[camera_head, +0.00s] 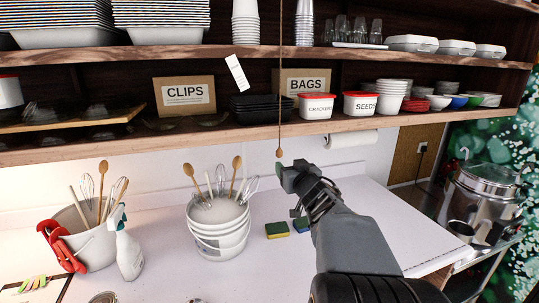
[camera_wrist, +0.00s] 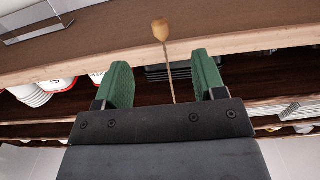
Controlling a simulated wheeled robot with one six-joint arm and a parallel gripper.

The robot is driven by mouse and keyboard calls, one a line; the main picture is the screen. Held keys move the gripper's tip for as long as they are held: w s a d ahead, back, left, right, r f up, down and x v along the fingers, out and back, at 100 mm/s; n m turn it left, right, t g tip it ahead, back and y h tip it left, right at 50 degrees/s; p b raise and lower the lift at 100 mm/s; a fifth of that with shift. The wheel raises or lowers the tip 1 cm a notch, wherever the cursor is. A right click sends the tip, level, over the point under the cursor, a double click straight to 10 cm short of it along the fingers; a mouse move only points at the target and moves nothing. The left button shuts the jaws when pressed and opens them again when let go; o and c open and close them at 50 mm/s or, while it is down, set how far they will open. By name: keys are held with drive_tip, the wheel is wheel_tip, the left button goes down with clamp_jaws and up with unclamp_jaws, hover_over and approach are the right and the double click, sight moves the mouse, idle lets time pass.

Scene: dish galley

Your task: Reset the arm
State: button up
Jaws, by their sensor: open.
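My gripper (camera_head: 289,188) is raised over the white counter (camera_head: 180,268), just in front of the lower shelf edge. In the wrist view its two green fingers (camera_wrist: 164,80) stand apart. A cord with a small wooden knob (camera_head: 279,153) hangs in front of the shelves, close to the gripper tip. In the wrist view the knob (camera_wrist: 160,29) shows beyond the fingertips, and its cord runs down between the fingers in the picture. I cannot tell whether the cord touches the gripper. Nothing is held.
White buckets of utensils (camera_head: 218,222), a spray bottle (camera_head: 128,250) and sponges (camera_head: 277,229) stand on the counter. The lower shelf (camera_head: 230,136) carries boxes, tubs and bowls. A steel pot (camera_head: 482,190) stands at right.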

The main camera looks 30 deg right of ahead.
drive_tip(key=s+f+m+g+h, duration=0.25)
drive_tip(key=s+f+g, duration=0.55)
drive_tip(key=f, duration=0.4)
drive_tip(key=s+a+f+n+g+y, duration=0.2)
drive_tip(key=s+a+y, duration=0.1)
drive_tip(key=a, duration=0.9)
drive_tip(key=s+a+f+n+g+y, duration=0.2)
drive_tip(key=s+a, duration=0.4)
drive_tip(key=a, duration=0.6)
drive_tip(key=shift+f+n+g+y, duration=0.35)
drive_tip(key=shift+n+g+y, duration=0.25)
drive_tip(key=shift+y, duration=0.35)
